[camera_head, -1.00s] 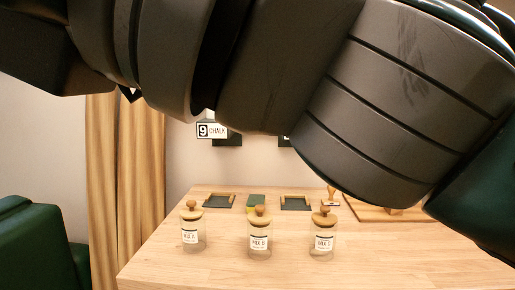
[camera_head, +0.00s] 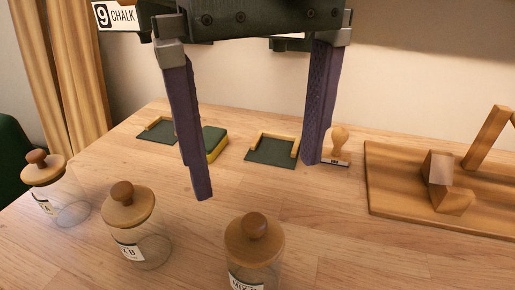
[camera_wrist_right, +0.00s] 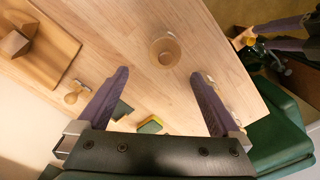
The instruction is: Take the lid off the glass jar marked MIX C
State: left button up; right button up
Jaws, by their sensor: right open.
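The jar marked MIX C (camera_head: 270,274) is the rightmost of three glass jars in the head view, cut off by the bottom edge; only part of its label shows. Its round wooden lid (camera_head: 268,245) with a knob is on it. A lidded jar, seen from above, shows in the right wrist view (camera_wrist_right: 165,52), between and beyond the fingertips. My right gripper (camera_head: 257,178) is open and empty, above the table and behind the jar in the head view. Purple fingers of my left gripper (camera_wrist_right: 270,36) show at the upper right of the wrist view; their opening is unclear.
Two more lidded jars (camera_head: 140,245) (camera_head: 60,205) stand to the left. Behind are green trays (camera_head: 270,152) (camera_head: 155,132), a green-yellow sponge (camera_head: 214,143), and a wooden stamp (camera_head: 340,143). A wooden board (camera_head: 400,195) with blocks lies right. Table between jars and board is clear.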

aim_at(255, 221)
jog(key=shift+s+a+f, duration=0.1)
jog(key=shift+s+f, duration=0.1)
jog(key=shift+f, duration=0.85)
jog(key=f, duration=0.1)
jog(key=f+p, duration=0.1)
jog(key=f, duration=0.2)
jog(key=shift+s+a+f+p, duration=0.2)
jog(key=shift+s+f+p, duration=0.05)
jog(key=shift+p, duration=0.1)
jog(key=shift+f, duration=0.5)
jog(key=c, duration=1.3)
